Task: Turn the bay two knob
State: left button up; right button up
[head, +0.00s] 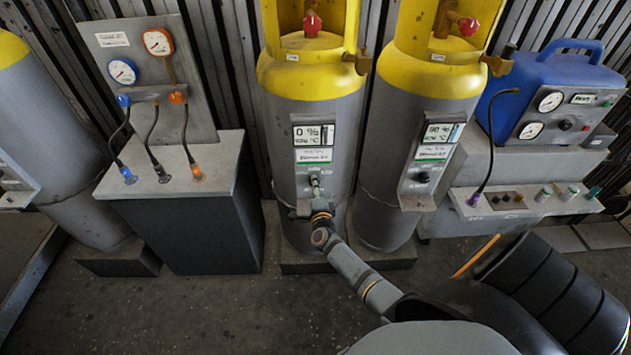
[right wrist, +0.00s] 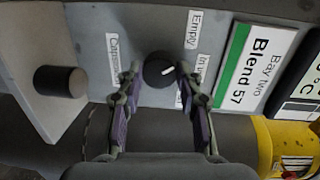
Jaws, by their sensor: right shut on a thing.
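The bay two panel (head: 313,157) is on the front of the middle grey cylinder with a yellow top. Its display reads 0 %. In the right wrist view its label (right wrist: 251,62) reads "Bay two Blend 57". The bay two knob (right wrist: 157,68) is round and black with a white pointer mark, set among small labels, one reading "Empty". My right gripper (head: 316,196) is at the panel's lower part. In the right wrist view its two fingers (right wrist: 157,80) are on either side of the knob, shut on it. My left gripper is not in view.
A second cylinder (head: 419,105) with a similar panel and knob (head: 423,177) stands close to the right. A gauge board (head: 152,85) above a dark cabinet (head: 205,235) is at the left. A blue unit (head: 545,85) stands at the right. The floor in front is clear.

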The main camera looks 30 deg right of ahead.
jog(key=shift+a+n+p, duration=0.1)
jog(key=shift+n+p, duration=1.4)
jog(key=shift+n, duration=0.7)
jog(key=shift+g+h, duration=0.3)
jog(key=o, duration=1.2)
jog(key=v, duration=1.2)
